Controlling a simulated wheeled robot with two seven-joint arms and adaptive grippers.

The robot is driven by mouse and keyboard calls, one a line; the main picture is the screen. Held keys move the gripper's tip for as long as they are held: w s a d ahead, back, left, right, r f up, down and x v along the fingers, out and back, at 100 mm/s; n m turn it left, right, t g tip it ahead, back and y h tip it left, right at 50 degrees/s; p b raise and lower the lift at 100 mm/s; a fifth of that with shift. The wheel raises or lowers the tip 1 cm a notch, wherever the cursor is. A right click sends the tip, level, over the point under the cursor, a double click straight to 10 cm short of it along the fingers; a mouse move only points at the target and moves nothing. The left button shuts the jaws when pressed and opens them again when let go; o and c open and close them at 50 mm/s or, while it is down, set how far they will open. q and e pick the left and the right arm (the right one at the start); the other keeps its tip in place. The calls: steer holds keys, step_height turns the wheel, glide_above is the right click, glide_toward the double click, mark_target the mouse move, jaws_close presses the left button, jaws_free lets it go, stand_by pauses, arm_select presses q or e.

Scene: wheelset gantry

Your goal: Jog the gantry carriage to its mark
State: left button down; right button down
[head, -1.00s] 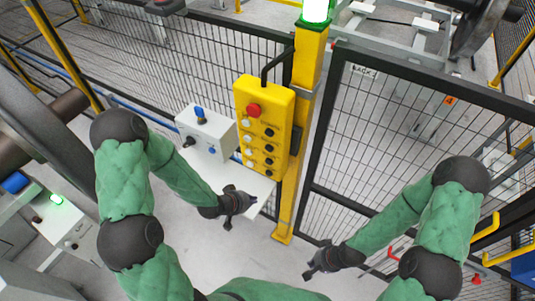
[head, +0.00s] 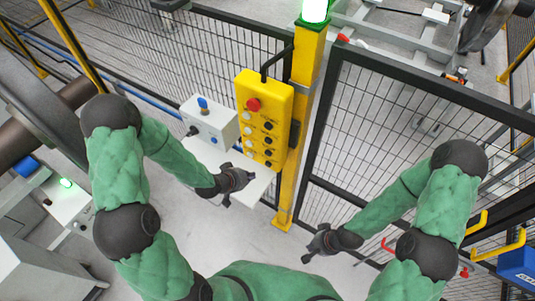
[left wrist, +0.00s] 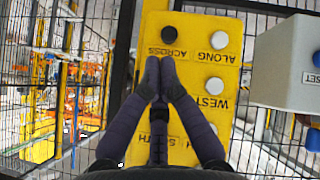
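The yellow pendant (head: 264,122) hangs on the yellow post, with a red button on top and rows of black and white buttons. In the left wrist view its face (left wrist: 190,65) is upside down, with labels ACROSS, ALONG and WEST readable; a lower label is partly hidden by the fingers. My left gripper (head: 240,187) is in front of the pendant's lower end. In the left wrist view its fingertips (left wrist: 160,70) meet, just below the black ACROSS button (left wrist: 172,33); contact cannot be told. My right gripper (head: 316,245) hangs empty before the fence. I cannot identify the gantry carriage.
The yellow post (head: 299,140) with a green lamp and black mesh fence panels (head: 400,120) stand ahead. A large wheel (head: 30,80) is at left.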

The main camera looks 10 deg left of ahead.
mark_target(268, 153)
arm_select(q)
steer(key=w+d, duration=0.2)
steer(key=w, duration=0.5)
steer(key=shift+w+d, duration=0.25)
steer(key=shift+d, duration=0.15)
steer(key=shift+w, duration=0.15)
stand_by(1.1)
steer(key=shift+w+d+b, duration=0.15)
steer(key=shift+w+b, duration=0.1)
steer(key=shift+b, duration=0.05)
steer(key=shift+w+d+r, duration=0.1)
steer(key=shift+w, duration=0.35)
stand_by(3.3)
steer(key=shift+s, duration=0.15)
stand_by(0.9)
steer(key=shift+s+a, duration=0.3)
steer(key=shift+s, duration=0.4)
